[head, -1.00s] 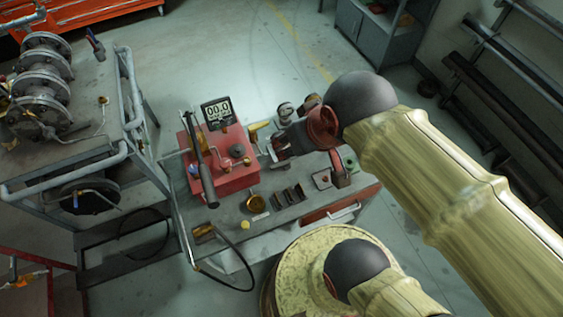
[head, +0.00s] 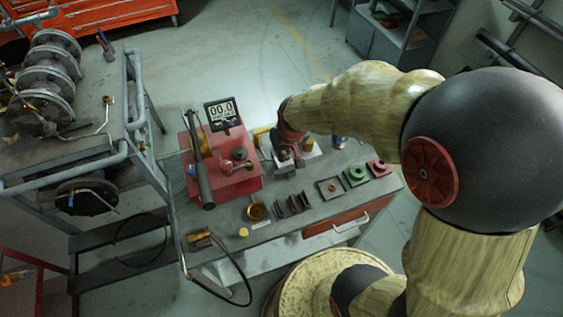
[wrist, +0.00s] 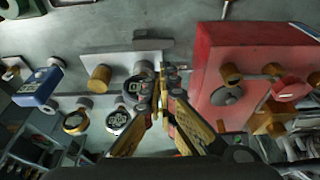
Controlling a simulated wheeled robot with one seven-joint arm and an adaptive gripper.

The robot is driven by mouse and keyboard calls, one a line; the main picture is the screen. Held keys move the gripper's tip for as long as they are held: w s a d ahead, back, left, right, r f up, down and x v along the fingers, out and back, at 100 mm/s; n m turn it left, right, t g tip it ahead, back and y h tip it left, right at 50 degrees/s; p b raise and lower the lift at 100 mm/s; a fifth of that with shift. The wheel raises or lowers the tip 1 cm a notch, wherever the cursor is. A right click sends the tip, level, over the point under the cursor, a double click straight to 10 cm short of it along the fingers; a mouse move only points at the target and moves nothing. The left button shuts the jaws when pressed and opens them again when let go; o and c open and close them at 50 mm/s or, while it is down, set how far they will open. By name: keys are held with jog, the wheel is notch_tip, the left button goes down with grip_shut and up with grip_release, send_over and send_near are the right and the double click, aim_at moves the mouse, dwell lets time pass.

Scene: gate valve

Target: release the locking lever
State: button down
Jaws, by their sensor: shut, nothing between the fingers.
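My gripper (head: 291,153) is over the back of the workbench in the head view, just right of the red pump box (head: 222,172). In the wrist view my gripper (wrist: 164,82) points away from the camera, its fingers together and holding nothing. Just left of the fingertips is a pale plate with a brass cylinder (wrist: 100,77) on it. The red box (wrist: 250,65) with brass fittings stands to the right of the fingers. I cannot make out the locking lever with certainty. The gripper hides part of what lies beneath it, and contact is unclear.
A reel cart (head: 130,150) stands left.

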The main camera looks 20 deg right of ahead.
aim_at(278, 163)
jog(key=shift+w, duration=0.25)
jog(key=b+x, duration=0.3)
jog(key=x, duration=0.7)
